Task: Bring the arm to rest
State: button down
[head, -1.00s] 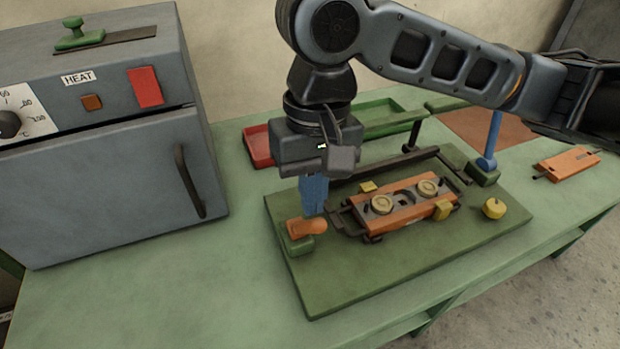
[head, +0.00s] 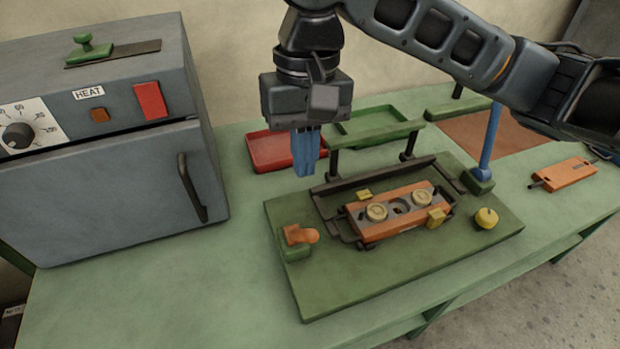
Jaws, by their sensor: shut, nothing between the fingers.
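My gripper (head: 305,172) hangs from the arm in the head view with its blue fingers pointing down. It is shut and empty. It is in the air above the back left part of the green board (head: 345,285), clear of the orange-and-grey block (head: 398,212) in the black frame. The small orange piece (head: 300,235) on its green base stands at the board's left edge, below and in front of the fingers. My arm reaches in from the upper right.
A grey heater box (head: 105,190) with a door handle stands at the left. A red tray (head: 272,152) and a green tray (head: 375,128) lie behind the board. A blue post (head: 489,145), a yellow knob (head: 486,218) and an orange block (head: 565,173) are at the right. The front left of the table is clear.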

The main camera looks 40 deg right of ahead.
jog(key=r, duration=0.6)
jog(key=shift+d, duration=0.35)
